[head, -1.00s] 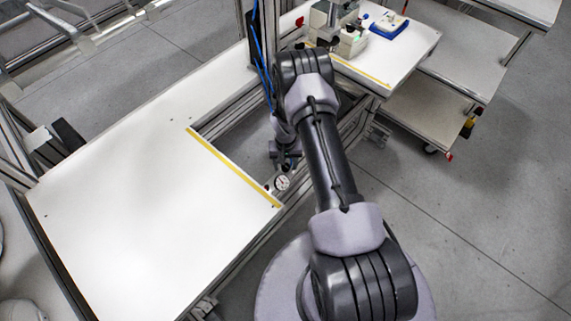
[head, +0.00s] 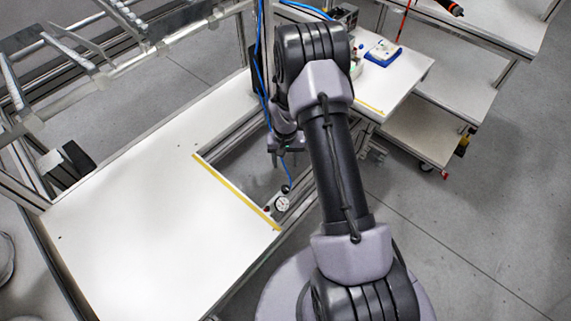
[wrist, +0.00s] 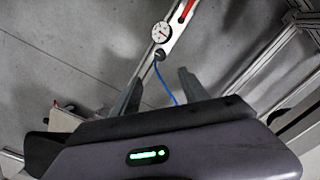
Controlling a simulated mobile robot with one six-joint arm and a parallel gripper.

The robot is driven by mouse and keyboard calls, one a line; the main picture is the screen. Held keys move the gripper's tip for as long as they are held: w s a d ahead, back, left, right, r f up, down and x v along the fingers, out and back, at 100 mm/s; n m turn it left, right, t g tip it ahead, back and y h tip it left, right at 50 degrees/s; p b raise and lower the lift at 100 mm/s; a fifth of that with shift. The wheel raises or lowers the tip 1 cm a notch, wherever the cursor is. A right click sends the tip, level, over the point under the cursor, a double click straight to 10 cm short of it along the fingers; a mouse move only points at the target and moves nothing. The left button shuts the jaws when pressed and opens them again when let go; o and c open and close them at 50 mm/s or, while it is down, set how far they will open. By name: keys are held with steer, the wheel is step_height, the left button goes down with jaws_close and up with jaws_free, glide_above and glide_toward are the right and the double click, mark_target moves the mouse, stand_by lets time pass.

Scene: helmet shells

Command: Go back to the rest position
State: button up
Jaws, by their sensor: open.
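My arm reaches from the bottom right of the head view up to a bent joint near the top centre. My gripper (head: 287,145) hangs below that joint, partly hidden by my arm, over the gap beside the white table (head: 130,240). In the wrist view my gripper (wrist: 160,88) shows two spread fingers with nothing between them. It is open and empty. No helmet shell is clearly seen.
A round dial gauge (head: 282,203) sits on a rail at the table's right edge, below my gripper; it also shows in the wrist view (wrist: 161,32). A blue-and-white tray (head: 382,52) stands on the far table. Metal frame posts stand close to my arm.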

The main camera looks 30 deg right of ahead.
stand_by(0.3)
steer(key=s+a+r+t, duration=0.1)
steer(key=a+r, duration=0.3)
steer(key=r, duration=0.8)
steer(key=s+a+r+t, duration=0.2)
steer(key=a+r, duration=0.2)
steer(key=r, duration=0.9)
steer(key=s+a+r+t+y, duration=0.1)
steer(key=s+a+r, duration=0.4)
steer(key=s, duration=0.5)
steer(key=s+a+r+t+y, duration=0.1)
steer(key=s+a+r, duration=0.4)
steer(key=s+r, duration=0.3)
steer(key=shift+s+n+t, duration=0.3)
steer(key=shift+s+t, duration=0.1)
steer(key=shift+s, duration=0.8)
